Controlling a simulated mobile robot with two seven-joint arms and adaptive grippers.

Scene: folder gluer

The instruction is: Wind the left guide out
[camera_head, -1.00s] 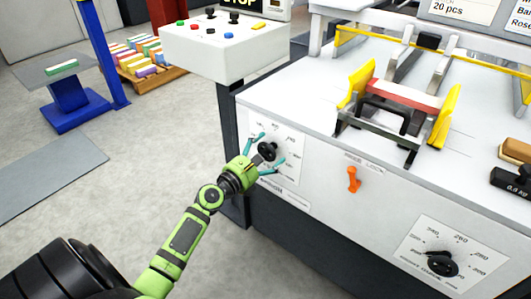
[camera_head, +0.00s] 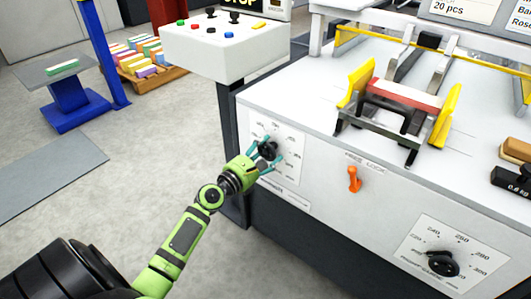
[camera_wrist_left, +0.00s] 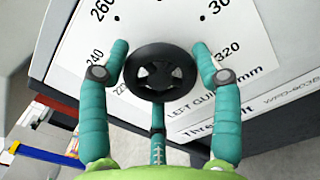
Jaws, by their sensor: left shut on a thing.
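The black round left guide knob (camera_head: 268,149) sits on a white dial plate (camera_head: 292,186) on the machine's front. In the left wrist view the knob (camera_wrist_left: 160,72) shows three openings in its face, and the plate reads "LEFT GU…" with numbers such as 240, 260 and 320. My left gripper (camera_head: 267,152) has its teal fingers around the knob, shut on it; in the wrist view one finger is on each side and a third below. The yellow left guide (camera_head: 357,84) stands on the machine top, apart from the yellow right guide (camera_head: 445,116). My right gripper is not in view.
An orange lock lever (camera_head: 353,180) and a second black knob (camera_head: 442,263) are on the front panel to the right. A control box (camera_head: 225,45) overhangs at the upper left. Black weights (camera_head: 512,180) lie at the right edge.

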